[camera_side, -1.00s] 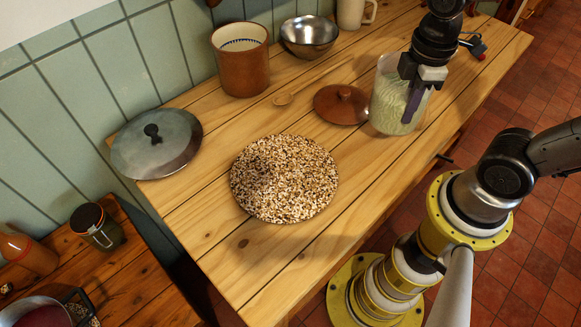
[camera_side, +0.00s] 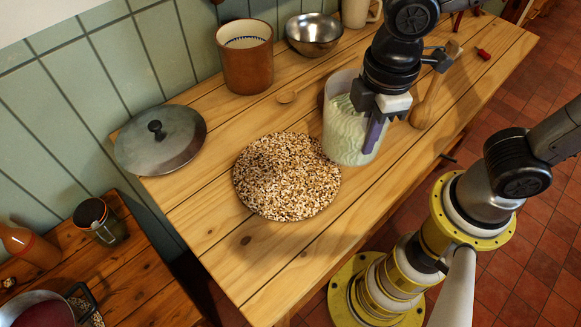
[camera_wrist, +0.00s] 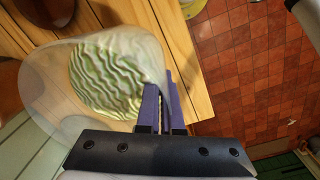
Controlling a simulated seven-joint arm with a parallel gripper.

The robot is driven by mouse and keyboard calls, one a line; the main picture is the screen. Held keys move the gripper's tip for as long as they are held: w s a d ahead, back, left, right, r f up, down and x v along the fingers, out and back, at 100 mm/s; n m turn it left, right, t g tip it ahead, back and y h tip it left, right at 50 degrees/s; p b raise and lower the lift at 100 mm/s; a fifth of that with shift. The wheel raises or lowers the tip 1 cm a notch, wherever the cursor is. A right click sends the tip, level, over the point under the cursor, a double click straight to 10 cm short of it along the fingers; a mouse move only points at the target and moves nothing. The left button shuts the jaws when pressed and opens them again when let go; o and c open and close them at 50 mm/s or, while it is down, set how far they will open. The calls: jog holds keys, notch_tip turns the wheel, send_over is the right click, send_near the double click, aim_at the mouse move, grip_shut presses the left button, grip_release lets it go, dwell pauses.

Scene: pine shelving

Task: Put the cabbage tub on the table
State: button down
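The cabbage tub (camera_side: 343,132) is a clear container with pale green shredded cabbage inside.
The round speckled mat (camera_side: 286,177) lies mid-table. A wooden tool (camera_side: 432,98) stands right. The front left table is clear.

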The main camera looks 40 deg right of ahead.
jog(key=shift+w+a+f, duration=1.15)
jog(key=shift+w+f, duration=0.5)
jog(key=shift+f, duration=0.35)
jog(key=shift+w+a+f, duration=1.2)
jog(key=shift+w+f, duration=0.45)
jog(key=shift+f, duration=0.4)
jog(key=shift+w+a+f, duration=1.15)
jog(key=shift+w+f, duration=0.5)
jog(key=shift+f, duration=0.35)
jog(key=shift+f, duration=0.15)
jog(key=c, duration=1.1)
grip_release()
jog(key=r, duration=1.2)
jog(key=shift+s+r, duration=0.15)
jog(key=shift+s, duration=0.05)
